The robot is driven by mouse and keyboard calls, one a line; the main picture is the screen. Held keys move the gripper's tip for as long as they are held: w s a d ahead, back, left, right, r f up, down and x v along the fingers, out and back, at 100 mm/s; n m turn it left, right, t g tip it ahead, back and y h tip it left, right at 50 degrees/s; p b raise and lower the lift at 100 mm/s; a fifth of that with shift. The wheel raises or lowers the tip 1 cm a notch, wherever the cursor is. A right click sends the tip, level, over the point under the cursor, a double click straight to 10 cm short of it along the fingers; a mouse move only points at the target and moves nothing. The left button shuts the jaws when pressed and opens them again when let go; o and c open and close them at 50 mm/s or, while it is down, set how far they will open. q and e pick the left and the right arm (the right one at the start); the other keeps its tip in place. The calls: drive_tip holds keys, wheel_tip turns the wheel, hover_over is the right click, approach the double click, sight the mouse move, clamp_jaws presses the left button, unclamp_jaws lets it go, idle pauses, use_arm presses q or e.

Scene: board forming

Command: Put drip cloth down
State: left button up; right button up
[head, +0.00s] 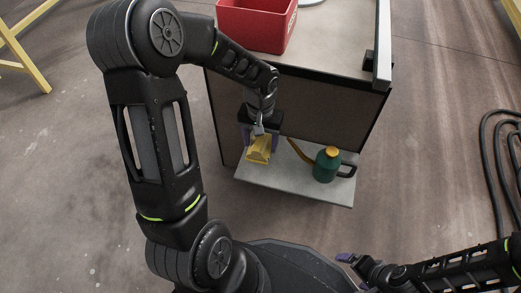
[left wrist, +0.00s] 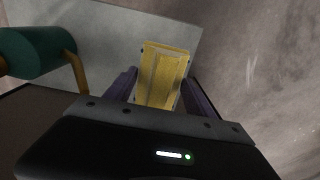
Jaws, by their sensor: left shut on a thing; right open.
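The drip cloth (head: 259,149) is a folded yellow cloth near the left end of a low grey shelf (head: 300,187). It also shows in the left wrist view (left wrist: 164,75), between two purple fingers. My left gripper (head: 257,139) is shut on it, pointing down at the shelf. I cannot tell whether the cloth touches the shelf. My right gripper (head: 345,260) is open and empty at the bottom right of the head view, away from the shelf.
A green watering can (head: 327,165) with a yellow cap and spout stands on the shelf right of the cloth. A dark cabinet panel (head: 300,105) rises behind the shelf. A red bin (head: 255,25) sits on the top above. A black hose (head: 490,150) lies on the floor at right.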

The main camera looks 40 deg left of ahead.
sight(260, 139)
use_arm(q)
wheel_tip(260, 139, down, 4)
drive_tip(key=shift+f+b, duration=0.15)
drive_tip(key=shift+b, duration=0.65)
drive_tip(key=shift+f, duration=0.2)
drive_tip(key=o, duration=1.6)
drive_tip(key=shift+c, duration=0.2)
drive_tip(key=shift+r, duration=0.15)
wheel_tip(260, 139, up, 12)
drive_tip(key=p, duration=0.5)
drive_tip(key=shift+s, duration=0.1)
